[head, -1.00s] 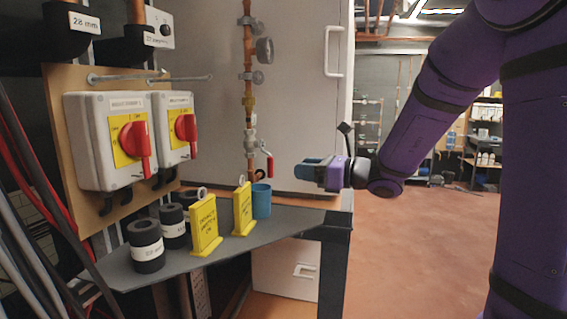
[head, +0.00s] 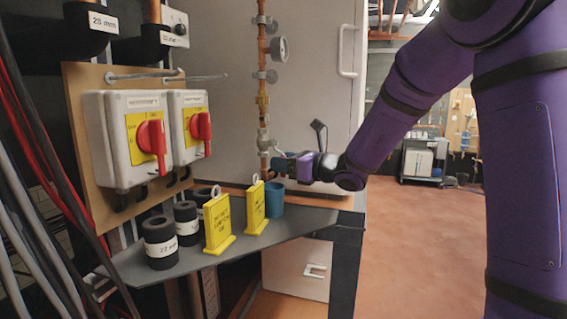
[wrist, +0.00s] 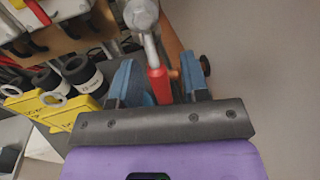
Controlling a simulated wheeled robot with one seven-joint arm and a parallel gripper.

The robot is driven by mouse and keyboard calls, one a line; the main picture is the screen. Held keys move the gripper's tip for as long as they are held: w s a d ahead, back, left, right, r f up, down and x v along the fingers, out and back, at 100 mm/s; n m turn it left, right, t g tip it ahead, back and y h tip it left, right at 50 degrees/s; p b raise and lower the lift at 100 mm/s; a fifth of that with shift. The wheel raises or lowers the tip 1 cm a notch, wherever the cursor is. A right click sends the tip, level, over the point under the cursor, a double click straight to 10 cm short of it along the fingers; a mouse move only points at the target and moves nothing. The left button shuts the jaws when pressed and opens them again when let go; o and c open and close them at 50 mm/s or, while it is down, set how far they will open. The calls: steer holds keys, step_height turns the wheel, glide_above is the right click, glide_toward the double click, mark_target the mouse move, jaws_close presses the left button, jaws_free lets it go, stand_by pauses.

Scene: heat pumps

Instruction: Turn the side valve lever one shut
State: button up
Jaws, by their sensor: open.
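The side valve (head: 264,142) sits on the vertical copper pipe (head: 262,100) beside the pale cabinet. In the wrist view the valve body (wrist: 141,14) is at the top, and its lever (wrist: 158,84) with a red grip points down toward my gripper. My gripper (head: 281,164) is at the valve in the head view, its blue fingers covering most of the lever. In the wrist view the fingers of my gripper (wrist: 158,76) are apart, one on each side of the red grip. A gap shows on the left; contact on the right cannot be told.
A grey shelf (head: 305,222) below holds a blue cup (head: 275,200), yellow tags (head: 217,222) and black pipe insulation pieces (head: 160,243). Two switch boxes (head: 120,165) with red knobs hang at left. The cabinet door (head: 310,75) is close behind; open floor lies at right.

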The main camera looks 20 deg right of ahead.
steer(key=shift+c, duration=0.4)
jaws_close()
